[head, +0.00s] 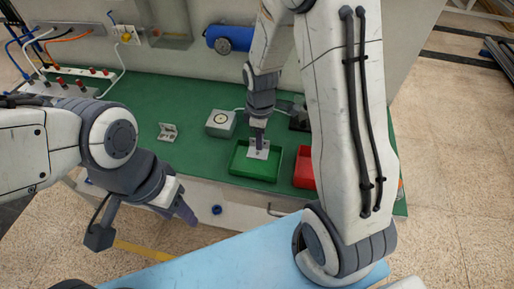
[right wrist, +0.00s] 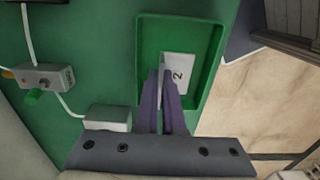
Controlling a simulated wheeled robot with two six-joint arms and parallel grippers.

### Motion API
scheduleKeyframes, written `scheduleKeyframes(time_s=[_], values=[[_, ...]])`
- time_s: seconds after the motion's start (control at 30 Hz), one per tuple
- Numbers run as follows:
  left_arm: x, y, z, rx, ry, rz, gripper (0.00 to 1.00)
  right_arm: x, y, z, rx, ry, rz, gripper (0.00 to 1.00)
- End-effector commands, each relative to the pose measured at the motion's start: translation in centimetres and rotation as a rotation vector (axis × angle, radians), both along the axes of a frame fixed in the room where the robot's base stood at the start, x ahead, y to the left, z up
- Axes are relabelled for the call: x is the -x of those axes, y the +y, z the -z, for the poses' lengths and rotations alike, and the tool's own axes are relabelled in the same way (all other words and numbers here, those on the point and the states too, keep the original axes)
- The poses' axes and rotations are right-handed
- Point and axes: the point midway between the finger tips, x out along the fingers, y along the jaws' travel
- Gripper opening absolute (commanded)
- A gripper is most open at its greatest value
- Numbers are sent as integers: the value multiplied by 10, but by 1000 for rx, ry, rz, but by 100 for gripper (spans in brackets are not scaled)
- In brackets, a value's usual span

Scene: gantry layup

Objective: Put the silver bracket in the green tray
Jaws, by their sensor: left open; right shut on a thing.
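The green tray (head: 240,168) stands on the green bench top, and its rim also shows in the right wrist view (right wrist: 142,50). My right gripper (head: 259,139) points down over the tray and is shut on a silver bracket (head: 257,153). In the right wrist view the bracket (right wrist: 182,72) has a pale face marked "2" and lies between the purple fingers, within the tray's outline. I cannot tell whether it touches the tray floor. My left gripper (head: 187,212) is open and empty, in front of the bench edge.
Another small grey bracket-like part (head: 168,132) lies on the bench to the left. A grey box with a round dial (head: 220,122) stands behind the green tray. A red tray (head: 303,168) is right of it, partly hidden by my arm. Bench between is clear.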

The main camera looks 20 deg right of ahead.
Motion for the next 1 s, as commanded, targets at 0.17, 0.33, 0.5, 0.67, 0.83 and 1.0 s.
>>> scheduleKeyframes(time_s=[0.17,0.33,0.5,0.67,0.83,1.0], values=[[0,0,-3,0,0,0,50,-3,8,11,0,2,-1,0],[0,0,-6,0,0,0,50,-2,8,36,0,5,0,0],[0,0,-7,0,0,0,50,-3,8,45,0,-1,0,0],[0,0,-6,0,0,0,50,-3,8,45,0,-1,0,0],[0,0,-3,0,0,0,50,-3,7,49,1,-1,-1,9],[0,0,-4,0,0,0,50,-3,7,48,1,-1,-1,35]])
